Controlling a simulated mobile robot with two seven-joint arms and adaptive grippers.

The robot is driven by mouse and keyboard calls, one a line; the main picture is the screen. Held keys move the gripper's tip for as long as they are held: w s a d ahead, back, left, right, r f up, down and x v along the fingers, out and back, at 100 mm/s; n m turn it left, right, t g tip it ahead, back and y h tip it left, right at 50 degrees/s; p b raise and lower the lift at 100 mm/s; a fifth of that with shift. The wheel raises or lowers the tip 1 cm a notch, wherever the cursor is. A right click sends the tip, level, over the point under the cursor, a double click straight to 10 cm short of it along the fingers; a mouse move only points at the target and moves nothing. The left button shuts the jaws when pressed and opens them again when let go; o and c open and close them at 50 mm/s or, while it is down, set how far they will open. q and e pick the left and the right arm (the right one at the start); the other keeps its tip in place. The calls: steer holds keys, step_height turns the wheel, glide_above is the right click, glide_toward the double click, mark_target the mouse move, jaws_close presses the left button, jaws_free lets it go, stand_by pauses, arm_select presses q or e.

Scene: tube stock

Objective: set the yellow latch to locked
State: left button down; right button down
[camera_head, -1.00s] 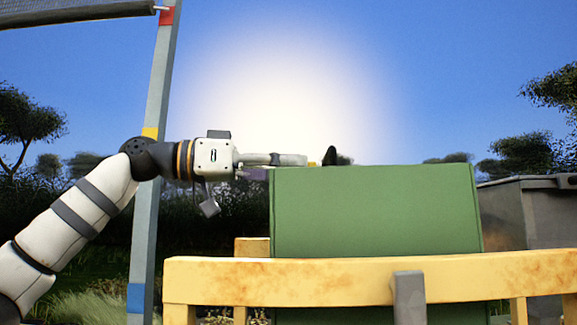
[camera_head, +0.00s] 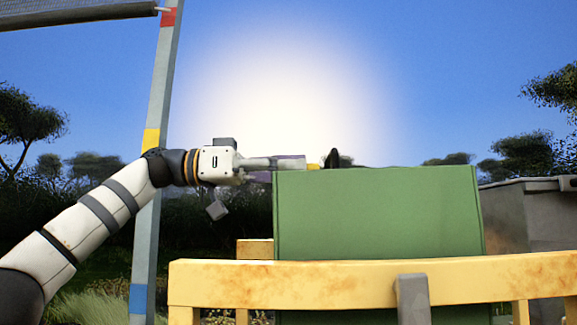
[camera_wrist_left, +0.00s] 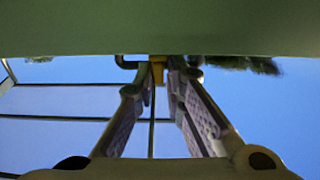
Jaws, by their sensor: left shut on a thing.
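The yellow latch (camera_head: 313,166) shows as a small yellow piece at the top edge of the green box (camera_head: 378,212), beside a dark upright piece (camera_head: 332,158). My left gripper (camera_head: 304,163) reaches in from the left, level with the top of the box, and is shut on the latch. In the left wrist view the yellow latch (camera_wrist_left: 158,68) sits between the tips of the left gripper (camera_wrist_left: 160,78), just under the green surface. The fingers hide part of the latch, and its setting cannot be read. My right gripper is not in view.
A rusty yellow rail (camera_head: 290,284) runs in front of the green box. A grey post (camera_head: 148,222) with coloured bands stands behind my left arm. A grey metal bin (camera_head: 535,220) is at the right. Open air lies above the box.

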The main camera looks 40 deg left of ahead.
arm_select(q)
steer(key=shift+d, duration=0.1)
steer(key=c, duration=1.7)
jaws_free()
steer(key=v, duration=1.2)
